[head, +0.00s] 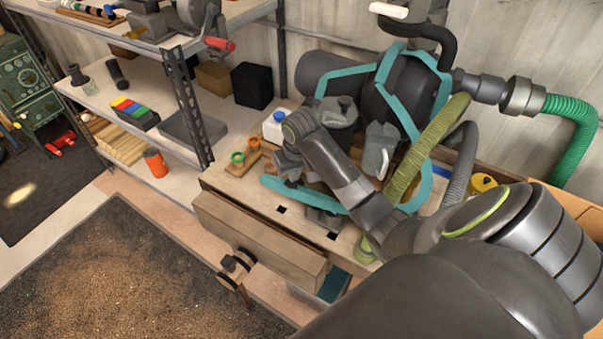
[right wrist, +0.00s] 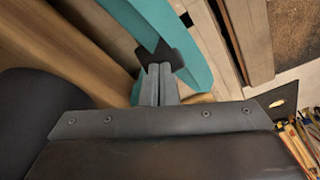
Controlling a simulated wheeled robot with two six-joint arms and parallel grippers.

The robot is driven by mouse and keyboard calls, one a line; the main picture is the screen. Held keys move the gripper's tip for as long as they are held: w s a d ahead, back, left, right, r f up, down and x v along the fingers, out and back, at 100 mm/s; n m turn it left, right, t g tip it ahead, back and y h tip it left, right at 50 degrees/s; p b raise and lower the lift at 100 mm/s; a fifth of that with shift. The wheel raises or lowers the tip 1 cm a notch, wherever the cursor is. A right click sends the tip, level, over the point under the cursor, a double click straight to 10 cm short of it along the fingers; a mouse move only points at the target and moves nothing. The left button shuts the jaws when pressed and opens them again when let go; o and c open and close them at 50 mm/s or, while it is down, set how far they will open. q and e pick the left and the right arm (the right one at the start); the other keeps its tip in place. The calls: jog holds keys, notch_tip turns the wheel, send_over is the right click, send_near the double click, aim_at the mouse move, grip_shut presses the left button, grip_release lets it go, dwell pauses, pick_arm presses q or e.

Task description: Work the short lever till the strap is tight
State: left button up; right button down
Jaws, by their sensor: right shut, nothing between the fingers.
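A teal strap (head: 385,65) loops over a large dark cylinder (head: 318,68) on the workbench, and a length of it runs along the bench's front. In the right wrist view the strap (right wrist: 190,60) forms a V in front of my fingers. My right gripper (head: 287,166) points down beside the front length of strap. Its fingers (right wrist: 159,80) are shut and empty, close to a small dark part (right wrist: 170,54) at the strap; contact is unclear. I cannot tell whether this part is the short lever. My left gripper is out of view.
An olive hose (head: 425,150) and a green hose (head: 572,130) lie to the right. A wooden rack with orange and green rings (head: 240,160) and a blue-capped white bottle (head: 273,125) stand left of my gripper. A shelf (head: 165,190) adjoins the bench.

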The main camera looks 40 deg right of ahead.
aim_at(295, 186)
jog(key=shift+s+b+x, duration=0.25)
jog(key=shift+b+x, duration=0.1)
jog(key=shift+x, duration=0.9)
jog(key=shift+s+b+x, duration=0.25)
jog(key=shift+b+x, duration=0.05)
jog(key=shift+x, duration=0.95)
jog(key=shift+s+a+f, duration=0.15)
jog(key=shift+s+f, duration=0.05)
jog(key=shift+f, duration=0.15)
jog(key=shift+s+a+r, duration=0.1)
jog(key=p+v, duration=0.1)
jog(key=p, duration=0.1)
jog(key=p+v, duration=0.2)
jog(key=w+p+v, duration=0.1)
jog(key=p+v, duration=0.1)
jog(key=shift+w+d+r+p, duration=0.1)
jog(key=shift+d+r+p, duration=0.2)
jog(key=shift+p, duration=0.1)
jog(key=shift+w+f, duration=0.1)
jog(key=shift+f, duration=0.05)
